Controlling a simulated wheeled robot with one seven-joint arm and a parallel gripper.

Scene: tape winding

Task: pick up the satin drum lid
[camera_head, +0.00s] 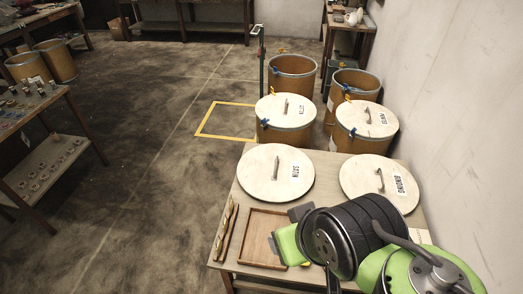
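Two round pale wooden lids lie side by side on the table. The left one (262,178) has a bar handle across its middle and a small upside-down label that appears to read SATIN. The right one (362,178) also has a handle and a label, too small to read surely. My gripper (284,232), green and grey, is near the wooden tray, in front of the left lid and apart from it in the picture. Its fingers are partly hidden by my arm, and whether they are open or shut is unclear.
A shallow wooden tray (259,238) and thin wooden sticks (227,228) lie on the table's front left. Behind stand two lidded drums (285,125) (362,137) and two open drums (294,75) (352,82). A wall (450,90) bounds the right.

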